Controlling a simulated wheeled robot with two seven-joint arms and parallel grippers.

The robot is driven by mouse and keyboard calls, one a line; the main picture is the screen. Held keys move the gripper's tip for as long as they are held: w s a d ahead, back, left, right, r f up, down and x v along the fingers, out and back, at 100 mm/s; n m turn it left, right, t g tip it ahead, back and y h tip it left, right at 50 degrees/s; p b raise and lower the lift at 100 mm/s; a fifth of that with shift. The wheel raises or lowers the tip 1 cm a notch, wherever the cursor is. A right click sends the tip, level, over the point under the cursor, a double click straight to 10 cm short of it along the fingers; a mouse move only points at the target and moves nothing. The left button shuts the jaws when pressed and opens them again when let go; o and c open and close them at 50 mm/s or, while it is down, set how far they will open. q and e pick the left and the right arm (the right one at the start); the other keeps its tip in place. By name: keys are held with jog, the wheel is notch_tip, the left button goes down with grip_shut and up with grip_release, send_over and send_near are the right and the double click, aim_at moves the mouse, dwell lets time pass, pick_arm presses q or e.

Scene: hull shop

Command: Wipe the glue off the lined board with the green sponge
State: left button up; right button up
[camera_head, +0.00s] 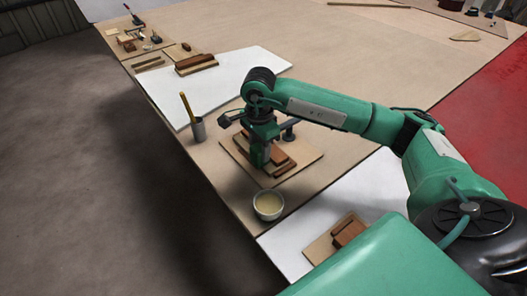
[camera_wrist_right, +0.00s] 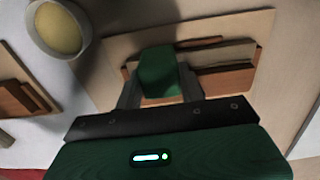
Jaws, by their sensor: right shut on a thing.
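My right gripper (camera_head: 262,163) is over a light wooden board (camera_head: 303,153) on the bench, pointing down. In the right wrist view the gripper (camera_wrist_right: 160,95) is shut on the green sponge (camera_wrist_right: 160,70), which sits between its fingers. Brown wooden strips (camera_wrist_right: 225,80) lie on the board (camera_wrist_right: 118,45) right beside and behind the sponge. I cannot tell whether the sponge touches them. I cannot make out glue or drawn lines on the board; the gripper and sponge hide part of it. My left gripper is not in view.
A bowl of yellowish stuff (camera_head: 268,205) stands close in front of the board. A grey cup with a yellow-handled tool (camera_head: 197,128) stands to the left, near the bench edge. A white sheet (camera_head: 235,78) lies behind. The far bench (camera_head: 300,30) is mostly clear.

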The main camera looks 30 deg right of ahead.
jog(key=shift+w+a+b, duration=0.15)
jog(key=shift+w+b, duration=0.25)
jog(key=shift+w, duration=1.25)
notch_tip(320, 180, up, 7)
jog(key=p, duration=0.3)
jog(key=shift+p, duration=0.3)
